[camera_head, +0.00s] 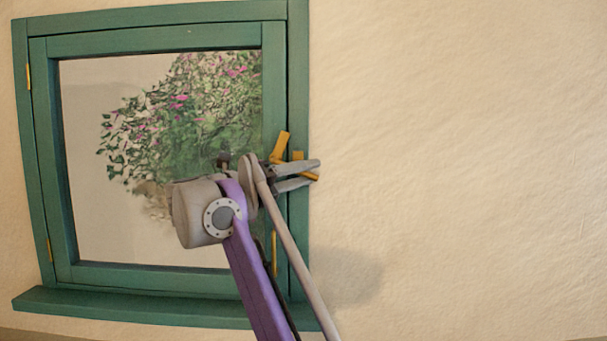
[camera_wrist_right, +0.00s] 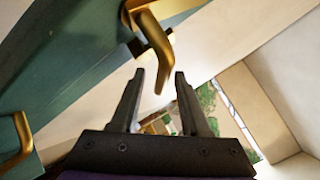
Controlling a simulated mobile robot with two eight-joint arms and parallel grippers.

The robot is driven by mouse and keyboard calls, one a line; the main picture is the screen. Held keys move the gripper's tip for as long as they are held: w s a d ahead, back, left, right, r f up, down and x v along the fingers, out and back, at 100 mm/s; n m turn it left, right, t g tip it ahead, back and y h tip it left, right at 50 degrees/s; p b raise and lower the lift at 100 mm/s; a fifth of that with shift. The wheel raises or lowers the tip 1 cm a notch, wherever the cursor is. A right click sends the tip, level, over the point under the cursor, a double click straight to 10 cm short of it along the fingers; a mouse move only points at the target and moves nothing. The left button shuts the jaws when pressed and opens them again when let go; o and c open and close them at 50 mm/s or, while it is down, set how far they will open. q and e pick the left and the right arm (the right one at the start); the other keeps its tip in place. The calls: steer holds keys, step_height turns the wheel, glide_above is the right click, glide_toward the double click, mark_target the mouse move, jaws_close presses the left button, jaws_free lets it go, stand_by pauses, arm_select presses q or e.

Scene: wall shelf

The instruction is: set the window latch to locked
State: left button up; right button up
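The green-framed window (camera_head: 275,90) is closed-looking against the wall, with a gold latch (camera_head: 281,147) on its right side. My right gripper (camera_head: 314,172) is at the latch and partly covers it. In the right wrist view the curved gold latch lever (camera_wrist_right: 157,55) hangs down, its end near the gap between the tips of my right gripper (camera_wrist_right: 160,76). The fingers are apart with a clear gap; I cannot tell whether either one touches the lever. My left gripper is not in view.
A gold pull handle (camera_head: 274,250) sits lower on the window's right side; it also shows in the right wrist view (camera_wrist_right: 20,135). A green sill (camera_head: 130,308) juts out below. The plain wall (camera_head: 460,150) to the right is clear.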

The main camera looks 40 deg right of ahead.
steer(key=shift+s, duration=0.1)
steer(key=a+f, duration=0.1)
steer(key=a, duration=1)
steer(key=shift+w, duration=0.35)
